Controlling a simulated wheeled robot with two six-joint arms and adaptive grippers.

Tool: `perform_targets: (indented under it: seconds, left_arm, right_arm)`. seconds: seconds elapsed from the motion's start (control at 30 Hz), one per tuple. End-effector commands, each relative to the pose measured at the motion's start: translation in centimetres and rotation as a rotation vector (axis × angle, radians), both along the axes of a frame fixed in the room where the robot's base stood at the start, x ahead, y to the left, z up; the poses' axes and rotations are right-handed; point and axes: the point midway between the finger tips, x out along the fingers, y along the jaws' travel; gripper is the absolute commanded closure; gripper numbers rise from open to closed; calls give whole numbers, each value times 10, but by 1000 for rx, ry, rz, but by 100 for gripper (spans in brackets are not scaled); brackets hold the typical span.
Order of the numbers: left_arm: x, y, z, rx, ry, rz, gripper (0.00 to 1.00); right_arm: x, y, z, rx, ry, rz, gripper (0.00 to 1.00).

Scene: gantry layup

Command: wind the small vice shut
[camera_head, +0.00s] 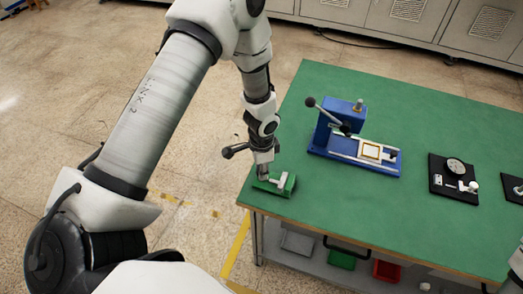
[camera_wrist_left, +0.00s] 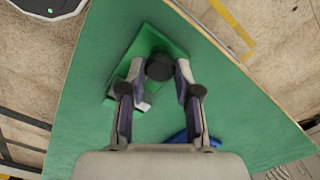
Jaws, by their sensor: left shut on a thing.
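The small vice (camera_head: 280,184) has a green base and light grey jaws and sits at the near left corner of the green table. My left gripper (camera_head: 263,175) points down over it from above. In the left wrist view the vice's green base (camera_wrist_left: 150,38) lies beneath the fingers. There my left gripper (camera_wrist_left: 160,72) has its fingers on either side of a round dark knob (camera_wrist_left: 159,66) and is shut on it. The gap between the vice jaws is too small and partly hidden to judge. My right gripper is not in view.
A blue fixture (camera_head: 328,135) with a black-knobbed lever stands further back on the green table (camera_head: 430,115). A black plate with a dial gauge (camera_head: 455,166) lies to its right. A shelf below holds a red bin (camera_head: 387,270). The table's left edge is close to the vice.

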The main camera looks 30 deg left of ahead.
Motion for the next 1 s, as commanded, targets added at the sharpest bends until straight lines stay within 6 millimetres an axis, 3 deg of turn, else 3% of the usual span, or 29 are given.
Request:
perform_targets:
  seconds: [0.4, 1.0]
  left_arm:
    - [2, 0, 3, 1, -5, -278, 100]
    - [1, 0, 1, 0, -4, -347, 100]
  right_arm:
    - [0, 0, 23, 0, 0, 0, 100]
    - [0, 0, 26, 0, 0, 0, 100]
